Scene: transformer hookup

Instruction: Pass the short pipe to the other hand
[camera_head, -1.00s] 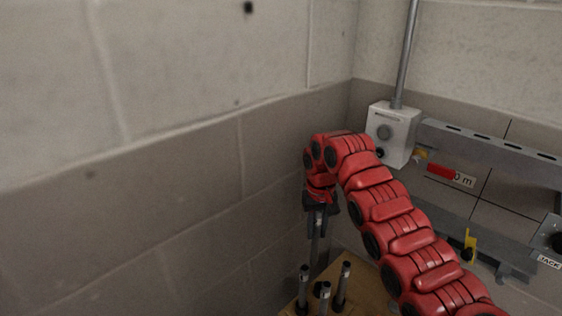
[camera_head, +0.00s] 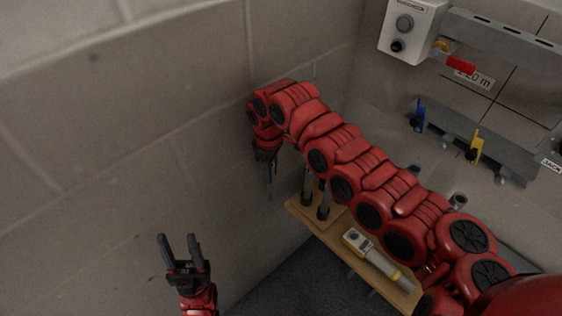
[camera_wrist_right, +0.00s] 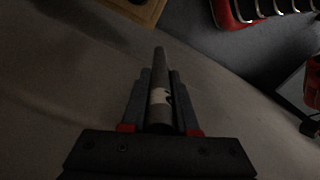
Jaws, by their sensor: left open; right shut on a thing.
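The short pipe (camera_wrist_right: 160,75) is a grey rod with a pale label. In the right wrist view it lies between the two dark fingers of my right gripper (camera_wrist_right: 158,100), which is shut on it. In the head view my right gripper (camera_head: 268,165) hangs by the left wall, with the pipe (camera_head: 270,185) pointing down and partly hidden by the fingers. My left gripper (camera_head: 180,242) is in the lower left, fingers up, open and empty. The two grippers are well apart.
A wooden shelf (camera_head: 318,228) stands below my right arm, with upright pipes (camera_head: 323,205) and a yellow-grey tool (camera_head: 372,255) on it. A grey wall box (camera_head: 408,28) and a metal rail are at the upper right. The wall is close on the left.

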